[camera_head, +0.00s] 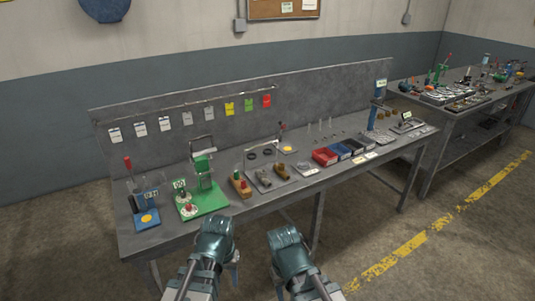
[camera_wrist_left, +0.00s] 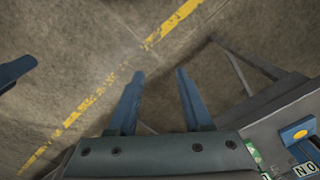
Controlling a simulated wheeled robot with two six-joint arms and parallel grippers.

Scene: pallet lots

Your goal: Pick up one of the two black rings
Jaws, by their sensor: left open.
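Two black rings lie side by side on the workbench, small in the head view: the left ring (camera_head: 252,155) and the right ring (camera_head: 267,152). They lie behind the tray with grey metal parts. My left gripper (camera_head: 217,245) is in front of the bench's front edge, well short of the rings. In the left wrist view its two fingers (camera_wrist_left: 160,85) are apart with nothing between them, above the floor. My right gripper (camera_head: 286,252) is beside it to the right, also in front of the bench; its fingers are not clear.
The grey workbench (camera_head: 245,206) carries a green press (camera_head: 203,185), a blue fixture (camera_head: 146,214), trays of brass parts (camera_head: 281,173), and red and blue bins (camera_head: 324,156). Thin upright pins stand behind the bins. A second bench (camera_head: 480,98) stands at the right. The floor in front is clear.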

